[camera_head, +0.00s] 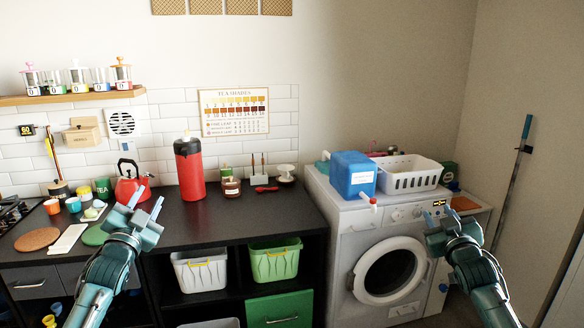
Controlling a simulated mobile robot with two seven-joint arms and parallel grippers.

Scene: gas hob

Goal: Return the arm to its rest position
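My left gripper (141,208) is over the front of the black counter (245,222), with its fingers apart and nothing between them. It overlaps the view just below the red kettle (130,188). My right gripper (436,217) is in front of the right side of the washing machine (345,262). Its fingers look apart and nothing shows between them. Both arms come up from the bottom of the view.
A red flask (190,170) stands on the counter. A blue container (352,176) with a tap and a white basket (408,181) stand on the washing machine. Cups, a brown round mat (37,239) and a white board (66,240) lie at left. Bins sit below.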

